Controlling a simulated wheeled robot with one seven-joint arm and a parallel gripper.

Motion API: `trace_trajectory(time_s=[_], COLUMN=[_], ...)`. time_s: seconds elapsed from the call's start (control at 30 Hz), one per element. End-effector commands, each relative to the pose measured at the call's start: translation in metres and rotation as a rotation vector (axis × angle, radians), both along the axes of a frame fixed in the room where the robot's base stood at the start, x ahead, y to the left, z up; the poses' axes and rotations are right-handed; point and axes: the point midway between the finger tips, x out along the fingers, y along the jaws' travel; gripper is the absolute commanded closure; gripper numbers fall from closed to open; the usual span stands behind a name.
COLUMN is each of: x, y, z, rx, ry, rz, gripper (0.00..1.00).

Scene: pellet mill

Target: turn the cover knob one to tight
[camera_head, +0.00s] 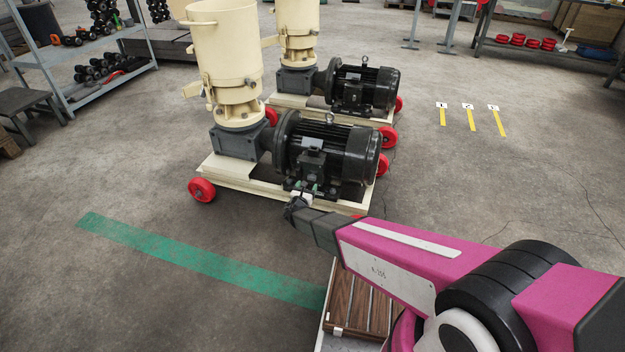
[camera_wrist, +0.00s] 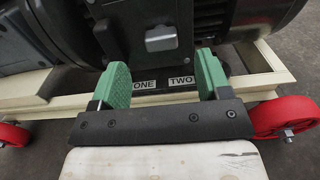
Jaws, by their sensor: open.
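In the wrist view, my gripper (camera_wrist: 161,76) is open, with its green fingers wide apart and nothing between them. It points at the underside of a dark motor (camera_wrist: 260,12) with a grey box (camera_wrist: 160,38) on its side. A label ONE (camera_wrist: 145,85) and a label TWO (camera_wrist: 181,81) show on the frame between the fingers. I cannot make out a cover knob; it may be hidden by a finger or too dark. In the head view, my gripper (camera_head: 312,188) is at the near side of the front mill's motor (camera_head: 335,150).
The front mill stands on a cream frame (camera_head: 225,170) with red wheels (camera_head: 202,190); one wheel (camera_wrist: 284,116) is close on the right in the wrist view. A second mill (camera_head: 365,88) stands behind. A slatted wooden item (camera_head: 358,305) lies below my arm.

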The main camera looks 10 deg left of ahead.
Motion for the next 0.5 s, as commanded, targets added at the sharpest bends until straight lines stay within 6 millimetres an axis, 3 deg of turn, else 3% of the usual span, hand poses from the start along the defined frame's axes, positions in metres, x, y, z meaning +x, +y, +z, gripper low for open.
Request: trace_trajectory(time_s=[0.2, 0.5], x=[0.040, 0.064], y=[-0.003, -0.005], z=[-0.001, 0.000], rx=[0.002, 0.002], ry=[0.000, 0.000], rz=[-0.003, -0.001], gripper=[0.30, 0.30])
